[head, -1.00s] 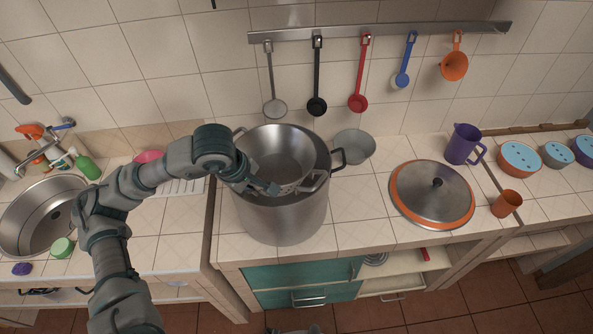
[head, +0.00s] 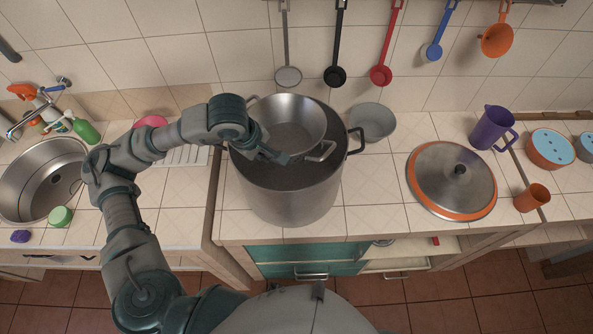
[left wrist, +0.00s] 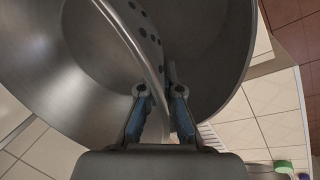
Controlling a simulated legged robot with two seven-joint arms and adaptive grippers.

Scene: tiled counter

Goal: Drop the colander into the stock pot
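The grey metal colander (head: 290,124) is over the mouth of the large steel stock pot (head: 290,200), toward its back. The colander covers part of the pot's back rim, and dark pot interior shows in front of it. My left gripper (head: 272,153) is at the colander's front-left edge. In the left wrist view, the colander's rim and perforated wall (left wrist: 148,35) run between the two fingers (left wrist: 159,100), which are closed around it with a narrow gap. The colander's underside is hidden. My right gripper is not in view.
A grey bowl (head: 373,122) stands right of the pot, near the wall. A lid with an orange rim (head: 436,208) lies on the counter further right. A purple jug (head: 490,128) and an orange cup (head: 532,198) are beyond. Utensils hang behind; the sink (head: 30,185) is left.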

